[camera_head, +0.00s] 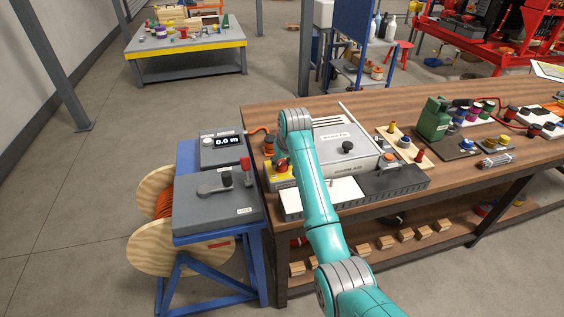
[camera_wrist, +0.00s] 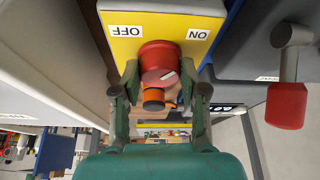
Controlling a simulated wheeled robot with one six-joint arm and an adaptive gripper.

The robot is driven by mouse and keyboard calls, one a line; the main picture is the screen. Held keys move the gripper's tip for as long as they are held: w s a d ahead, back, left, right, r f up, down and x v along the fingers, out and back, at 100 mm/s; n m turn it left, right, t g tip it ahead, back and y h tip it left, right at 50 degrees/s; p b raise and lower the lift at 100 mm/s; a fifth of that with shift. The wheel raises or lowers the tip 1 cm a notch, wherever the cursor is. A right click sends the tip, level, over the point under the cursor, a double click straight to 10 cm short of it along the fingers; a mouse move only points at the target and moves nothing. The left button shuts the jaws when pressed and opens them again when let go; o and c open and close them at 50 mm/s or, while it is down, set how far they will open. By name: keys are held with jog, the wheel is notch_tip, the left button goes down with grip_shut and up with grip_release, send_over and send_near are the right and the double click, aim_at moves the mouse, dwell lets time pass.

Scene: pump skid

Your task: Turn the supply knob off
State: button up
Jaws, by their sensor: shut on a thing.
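The red supply knob (camera_wrist: 160,62) sits on a yellow box (camera_wrist: 155,22) with upside-down labels, OFF at upper left and ON at upper right. A short white mark on the knob slants up to the right, toward the ON side. My gripper (camera_wrist: 159,76) is shut on the knob, one finger on each side of it. In the head view the yellow box (camera_head: 284,178) stands at the left end of the wooden bench, beside my teal arm. My gripper is hidden there behind the arm's wrist.
A grey cabinet with a red-tipped lever (camera_head: 246,170) and a 0.0 m display (camera_head: 227,141) stands left of the bench, above a cable reel (camera_head: 155,205). An orange and black item (camera_wrist: 154,98) is close to the knob. A grey case (camera_head: 340,147) lies right of my arm.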

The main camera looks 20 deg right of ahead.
jog(key=n, duration=0.2)
jog(key=n+y, duration=0.1)
jog(key=n, duration=0.1)
jog(key=shift+d+y, duration=0.15)
jog(key=shift+y, duration=0.15)
jog(key=n, duration=0.2)
jog(key=n+g+y, duration=0.1)
jog(key=n, duration=0.1)
jog(key=shift+w+d+n+g, duration=0.1)
jog(key=shift+w+n+g, duration=0.05)
jog(key=shift+n+g, duration=0.2)
jog(key=n+g+y, duration=0.1)
jog(key=n, duration=0.2)
jog(key=shift+w+n, duration=0.1)
jog(key=shift+n, duration=0.25)
jog(key=n+g, duration=0.1)
jog(key=n, duration=0.3)
jog(key=shift+w+g, duration=0.1)
jog(key=shift+g, duration=0.25)
jog(key=o, duration=1.1)
jog(key=shift+o, duration=0.2)
jog(key=v, duration=1.2)
jog(key=shift+d, duration=0.2)
